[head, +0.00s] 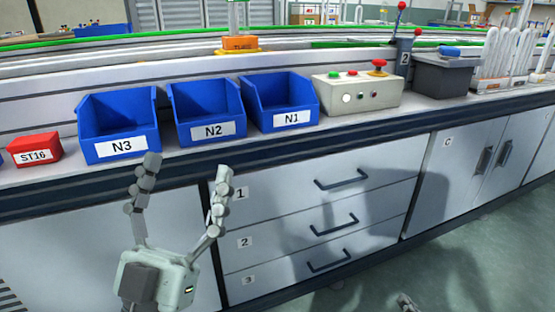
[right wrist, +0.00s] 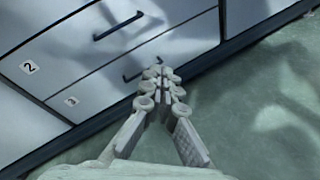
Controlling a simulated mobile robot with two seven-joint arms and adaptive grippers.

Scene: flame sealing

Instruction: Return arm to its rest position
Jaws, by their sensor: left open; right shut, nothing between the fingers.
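My left gripper (head: 182,190) is open and empty, its fingers pointing up in front of the bench below the blue bins. My right gripper (right wrist: 158,72) is shut with nothing between its fingers, low in front of the bench's drawers and above the floor in the right wrist view. In the head view only a small tip of the right gripper (head: 406,301) shows at the bottom edge; the rest of it is out of that view.
Blue bins N3 (head: 120,125), N2 (head: 206,112) and N1 (head: 282,101) stand on the bench beside a red ST16 box (head: 35,150). A button panel (head: 358,92) and grey box (head: 445,76) stand further right. Drawers (head: 318,210) are shut. The floor (head: 480,240) is clear.

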